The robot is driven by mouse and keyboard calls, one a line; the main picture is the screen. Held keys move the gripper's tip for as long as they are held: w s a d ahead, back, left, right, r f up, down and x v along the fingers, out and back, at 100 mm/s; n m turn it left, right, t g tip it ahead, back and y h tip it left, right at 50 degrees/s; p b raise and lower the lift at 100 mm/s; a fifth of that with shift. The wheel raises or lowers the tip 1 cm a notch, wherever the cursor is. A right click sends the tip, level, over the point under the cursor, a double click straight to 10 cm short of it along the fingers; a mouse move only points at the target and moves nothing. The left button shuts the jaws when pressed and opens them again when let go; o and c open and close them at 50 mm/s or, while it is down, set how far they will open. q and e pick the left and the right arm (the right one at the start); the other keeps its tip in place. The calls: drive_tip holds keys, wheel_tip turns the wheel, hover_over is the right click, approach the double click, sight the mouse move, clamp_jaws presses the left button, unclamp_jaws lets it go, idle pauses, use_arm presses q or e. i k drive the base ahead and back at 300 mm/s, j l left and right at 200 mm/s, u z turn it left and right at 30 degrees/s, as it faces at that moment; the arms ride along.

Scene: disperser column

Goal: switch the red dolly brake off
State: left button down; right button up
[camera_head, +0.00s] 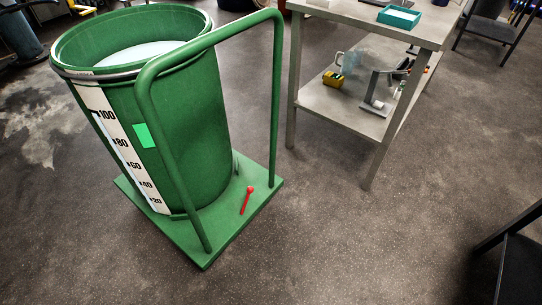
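A small red brake lever (247,200) shows on the green dolly (224,232), near its front right edge. It stands tilted, with its rounded end up and to the right. The dolly has a tall green tube handle (277,110) that arches over its front side. A large green drum (185,140) with a white number scale stands on the dolly, behind the handle. The drum is open at the top and holds something pale. Neither of my grippers shows in the head view.
A grey two-level table (375,22) stands at the back right, with a teal tray (398,17) on top. A yellow item (333,79) and a clear jug are on its lower shelf. A dark chair (520,265) is at the right edge. The floor in front and right of the dolly is clear.

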sight(250, 190)
drive_tip(key=i+l, duration=0.45)
drive_tip(key=i, duration=0.6)
drive_tip(key=j+u, duration=0.05)
